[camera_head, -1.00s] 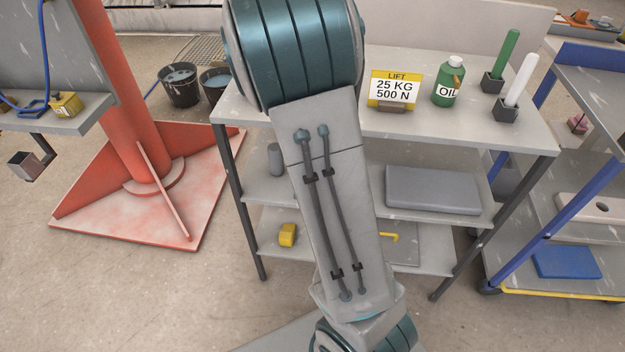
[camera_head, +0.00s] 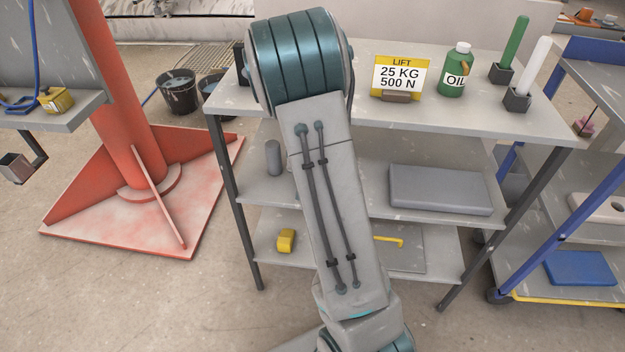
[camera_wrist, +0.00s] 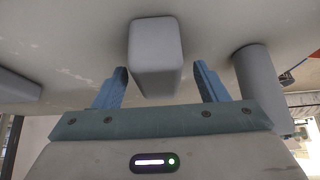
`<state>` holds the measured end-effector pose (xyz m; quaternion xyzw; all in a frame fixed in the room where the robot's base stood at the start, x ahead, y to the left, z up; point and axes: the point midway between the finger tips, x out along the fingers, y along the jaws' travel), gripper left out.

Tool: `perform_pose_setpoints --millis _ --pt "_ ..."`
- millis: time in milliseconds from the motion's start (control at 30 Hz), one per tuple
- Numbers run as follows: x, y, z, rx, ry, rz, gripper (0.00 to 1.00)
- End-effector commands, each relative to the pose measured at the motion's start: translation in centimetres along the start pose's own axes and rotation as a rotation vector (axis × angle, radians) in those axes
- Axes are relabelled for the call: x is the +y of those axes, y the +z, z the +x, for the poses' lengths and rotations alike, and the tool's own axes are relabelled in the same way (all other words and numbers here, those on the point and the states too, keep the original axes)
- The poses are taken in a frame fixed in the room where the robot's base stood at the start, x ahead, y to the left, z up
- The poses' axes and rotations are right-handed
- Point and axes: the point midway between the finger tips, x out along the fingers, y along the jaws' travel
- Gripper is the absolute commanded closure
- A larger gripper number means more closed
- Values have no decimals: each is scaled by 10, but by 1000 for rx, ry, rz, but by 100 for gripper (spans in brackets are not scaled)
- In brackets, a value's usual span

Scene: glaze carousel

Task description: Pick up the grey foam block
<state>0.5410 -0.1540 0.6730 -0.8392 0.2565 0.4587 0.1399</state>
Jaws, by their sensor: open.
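In the wrist view a grey block (camera_wrist: 155,52) with rounded edges stands on a pale grey surface, ahead of my gripper. My gripper (camera_wrist: 160,68) is open, with one blue finger to each side of the near end of the block. Gaps show between the fingers and the block's sides, and nothing is gripped. In the head view my arm covers the middle of the shelf unit, and neither the block nor my gripper can be seen there.
A grey cylinder (camera_wrist: 258,85) stands close by the right finger; it also shows on the middle shelf (camera_head: 273,158). A flat grey slab (camera_head: 440,190) lies on that shelf. The top (camera_head: 460,115) holds a lift sign (camera_head: 399,76) and an oil bottle (camera_head: 455,72).

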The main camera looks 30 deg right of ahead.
Motion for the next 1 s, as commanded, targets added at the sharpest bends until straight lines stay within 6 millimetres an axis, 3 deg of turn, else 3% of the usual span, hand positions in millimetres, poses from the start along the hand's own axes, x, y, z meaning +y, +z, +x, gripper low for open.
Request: perform_pose_setpoints --millis 33,100,300,500,933,1000 --pt "2 2 11 -1 3 2 34" --pt "1 1 15 0 1 1 34" --pt "1 0 14 0 0 1 34" --pt "1 0 14 0 0 1 82" --pt "1 -5 6 0 1 3 82" --pt "-1 2 4 -2 2 2 82"
